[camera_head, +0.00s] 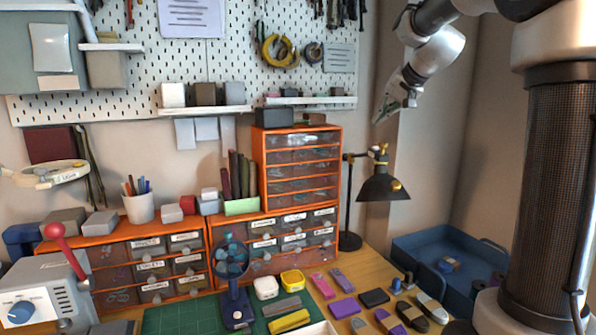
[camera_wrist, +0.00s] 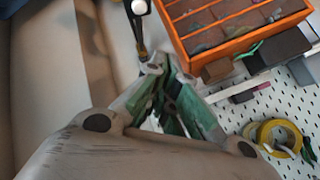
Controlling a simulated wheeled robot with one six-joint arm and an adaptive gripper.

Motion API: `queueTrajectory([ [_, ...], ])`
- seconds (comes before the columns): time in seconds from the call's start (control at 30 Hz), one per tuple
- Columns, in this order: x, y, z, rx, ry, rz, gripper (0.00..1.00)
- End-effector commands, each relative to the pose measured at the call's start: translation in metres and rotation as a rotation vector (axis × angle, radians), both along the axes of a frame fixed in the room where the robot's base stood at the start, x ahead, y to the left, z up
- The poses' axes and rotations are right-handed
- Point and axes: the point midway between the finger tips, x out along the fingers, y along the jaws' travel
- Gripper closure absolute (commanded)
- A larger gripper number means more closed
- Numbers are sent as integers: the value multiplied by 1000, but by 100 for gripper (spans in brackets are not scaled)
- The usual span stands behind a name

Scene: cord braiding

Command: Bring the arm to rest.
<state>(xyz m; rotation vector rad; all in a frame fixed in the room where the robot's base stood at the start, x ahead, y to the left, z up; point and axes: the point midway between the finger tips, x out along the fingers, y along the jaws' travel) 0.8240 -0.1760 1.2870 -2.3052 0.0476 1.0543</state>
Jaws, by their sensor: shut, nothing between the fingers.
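My gripper (camera_head: 382,119) hangs at the end of my raised arm at the upper right of the head view, in front of the wall corner. It is above the black desk lamp (camera_head: 382,186) and well clear of the table. In the wrist view my gripper (camera_wrist: 165,68) has its fingers closed with nothing held. The orange drawer cabinet (camera_wrist: 232,35) shows beyond the fingertips there. No cord is seen in my gripper.
The pegboard (camera_head: 215,65) with shelves and tools fills the back wall. A small blue fan (camera_head: 231,262) stands on the green cutting mat (camera_head: 165,318). A blue bin (camera_head: 425,240) sits at the right.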

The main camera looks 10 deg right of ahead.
Motion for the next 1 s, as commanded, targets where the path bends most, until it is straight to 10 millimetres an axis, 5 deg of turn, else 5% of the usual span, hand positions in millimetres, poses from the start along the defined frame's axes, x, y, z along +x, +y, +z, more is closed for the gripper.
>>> queueTrajectory([
  [0.17,-60,18,-11,-68,48,57,100],
  [0.4,-230,39,-77,-281,196,223,100],
  [0.6,-330,33,-139,-426,291,331,100],
  [0.77,-361,28,-163,-475,323,367,100],
  [1.0,-364,27,-166,-481,329,372,100],
])
